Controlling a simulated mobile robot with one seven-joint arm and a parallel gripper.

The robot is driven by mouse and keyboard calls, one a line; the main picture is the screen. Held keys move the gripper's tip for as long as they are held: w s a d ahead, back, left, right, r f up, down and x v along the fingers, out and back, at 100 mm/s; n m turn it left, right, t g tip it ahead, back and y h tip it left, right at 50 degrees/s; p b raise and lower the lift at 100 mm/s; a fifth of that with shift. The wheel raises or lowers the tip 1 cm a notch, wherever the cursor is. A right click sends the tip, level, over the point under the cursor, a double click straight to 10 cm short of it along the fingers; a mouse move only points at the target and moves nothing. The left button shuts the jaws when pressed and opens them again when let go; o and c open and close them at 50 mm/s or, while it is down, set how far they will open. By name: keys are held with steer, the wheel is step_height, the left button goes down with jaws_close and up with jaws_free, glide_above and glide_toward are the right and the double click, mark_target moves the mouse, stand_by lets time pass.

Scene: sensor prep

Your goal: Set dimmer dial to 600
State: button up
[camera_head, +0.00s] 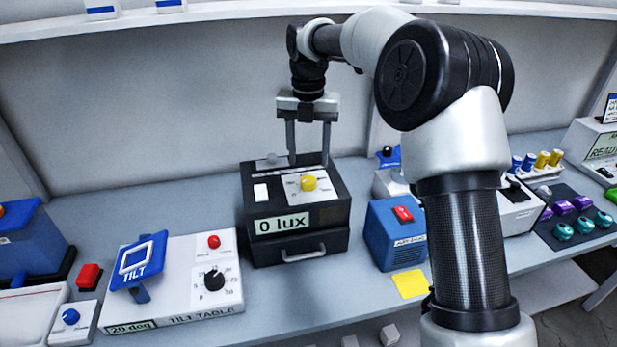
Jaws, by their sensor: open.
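The dimmer dial is a yellow knob (308,183) on a white scale plate (297,190) on top of a black box (262,188). The box's front label (282,223) reads "0 lux". My gripper (309,160) is open and points down over the back of the box, behind the yellow knob. Its two fingers are apart with nothing between them. Whether the fingertips touch the box top cannot be told. A white switch (261,192) sits left of the dial.
A tilt table unit (190,308) with a black knob stands to the left. A blue box (388,238) with a red switch stands to the right, near a yellow note (410,284). My arm covers part of the right bench. A shelf (220,12) runs above.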

mark_target(309, 179)
step_height(309, 179, down, 6)
steer(key=shift+f, duration=0.2)
steer(key=shift+c, duration=0.2)
steer(key=c, duration=1)
